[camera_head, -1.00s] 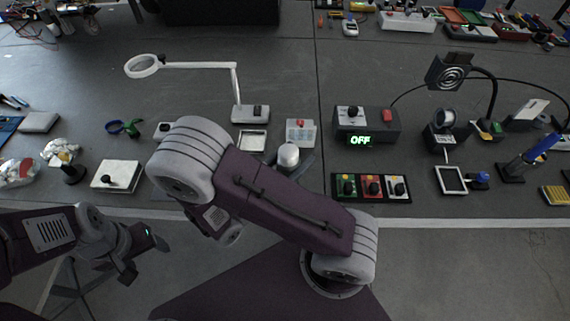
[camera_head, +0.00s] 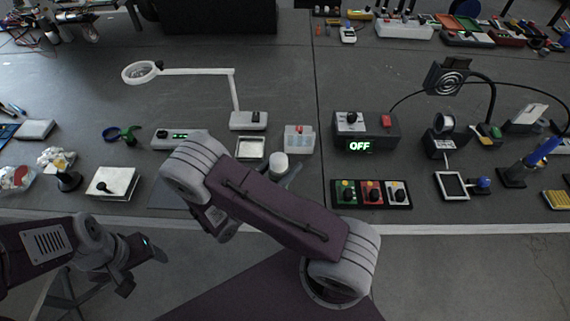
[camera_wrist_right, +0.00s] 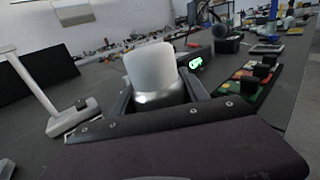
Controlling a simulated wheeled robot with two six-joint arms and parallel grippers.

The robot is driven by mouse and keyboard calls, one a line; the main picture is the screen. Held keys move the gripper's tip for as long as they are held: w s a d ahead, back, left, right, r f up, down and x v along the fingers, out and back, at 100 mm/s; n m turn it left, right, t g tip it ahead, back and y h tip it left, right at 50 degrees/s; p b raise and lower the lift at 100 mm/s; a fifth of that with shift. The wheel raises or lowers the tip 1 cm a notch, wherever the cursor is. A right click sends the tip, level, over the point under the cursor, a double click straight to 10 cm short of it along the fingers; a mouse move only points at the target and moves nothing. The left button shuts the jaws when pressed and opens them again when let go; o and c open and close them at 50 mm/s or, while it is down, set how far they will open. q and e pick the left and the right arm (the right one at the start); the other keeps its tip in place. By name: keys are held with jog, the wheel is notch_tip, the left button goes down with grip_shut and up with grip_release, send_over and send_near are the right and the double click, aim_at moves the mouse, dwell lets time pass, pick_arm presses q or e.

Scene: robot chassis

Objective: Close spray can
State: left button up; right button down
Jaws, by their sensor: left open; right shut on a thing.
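A white cylinder (camera_head: 279,163), which looks like the spray can's white top, stands upright between the fingers of my right gripper (camera_head: 287,172). In the right wrist view the white cylinder (camera_wrist_right: 151,70) has a silvery band at its lower end, and the shut right gripper (camera_wrist_right: 160,97) has a finger on each side of it. My arm hides what is below, so I cannot tell whether this is a loose cap or a can with its cap on. My left gripper (camera_head: 143,268) is open and empty, in front of the table at the lower left.
A box reading OFF (camera_head: 366,131) and a three-switch panel (camera_head: 370,194) lie to the right. The table beyond the lamp is fairly clear.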

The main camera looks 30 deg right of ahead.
jog(key=shift+f, duration=0.15)
jog(key=c, duration=0.6)
grip_release()
jog(key=v, duration=1.2)
jog(key=shift+r+b, duration=0.3)
jog(key=shift+b, duration=0.1)
